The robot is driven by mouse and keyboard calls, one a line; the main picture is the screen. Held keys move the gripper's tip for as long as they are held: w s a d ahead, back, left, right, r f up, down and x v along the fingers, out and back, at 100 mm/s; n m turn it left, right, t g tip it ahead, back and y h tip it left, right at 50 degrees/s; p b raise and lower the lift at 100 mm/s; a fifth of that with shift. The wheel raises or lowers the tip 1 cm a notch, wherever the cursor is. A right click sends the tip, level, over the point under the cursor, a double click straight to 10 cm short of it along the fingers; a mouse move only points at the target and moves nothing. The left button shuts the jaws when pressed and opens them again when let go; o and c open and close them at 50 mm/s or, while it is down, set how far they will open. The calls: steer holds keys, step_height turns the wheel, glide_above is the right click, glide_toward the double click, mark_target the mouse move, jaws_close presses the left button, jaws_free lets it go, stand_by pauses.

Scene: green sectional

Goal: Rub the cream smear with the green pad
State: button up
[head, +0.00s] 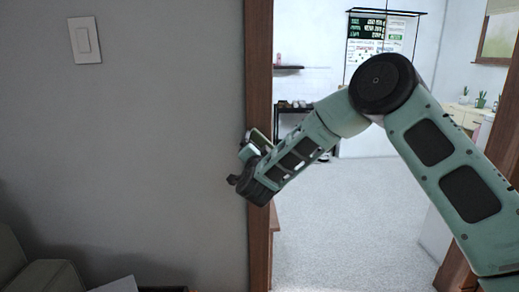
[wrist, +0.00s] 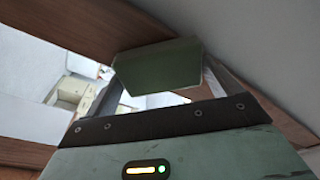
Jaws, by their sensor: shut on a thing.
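My gripper (head: 257,143) is at the left post of the doorway, shut on the green pad. The green pad (wrist: 158,67) is a flat dull green block held across the fingertips in the wrist view. In the head view the pad is small and partly hidden by the gripper. The pad is close to the brown door frame and the grey wall; I cannot tell whether it touches either. I cannot make out the cream smear in either view.
The brown door frame (head: 259,60) borders an open doorway to a bright room with a grey floor (head: 345,215). A light switch (head: 84,40) is on the grey wall (head: 160,130). A sofa (head: 45,274) is at the lower left. A black shelf stands beyond the doorway.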

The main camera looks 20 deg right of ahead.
steer(key=shift+w+d+f+b, duration=0.15)
steer(key=shift+f+b, duration=0.5)
steer(key=shift+f, duration=0.65)
steer(key=shift+d, duration=0.1)
steer(key=v, duration=0.6)
steer(key=shift+d+r+b, duration=0.15)
steer(key=shift+r+b, duration=0.25)
steer(key=v, duration=0.3)
steer(key=shift+d+r, duration=0.15)
steer(key=shift+r, duration=0.05)
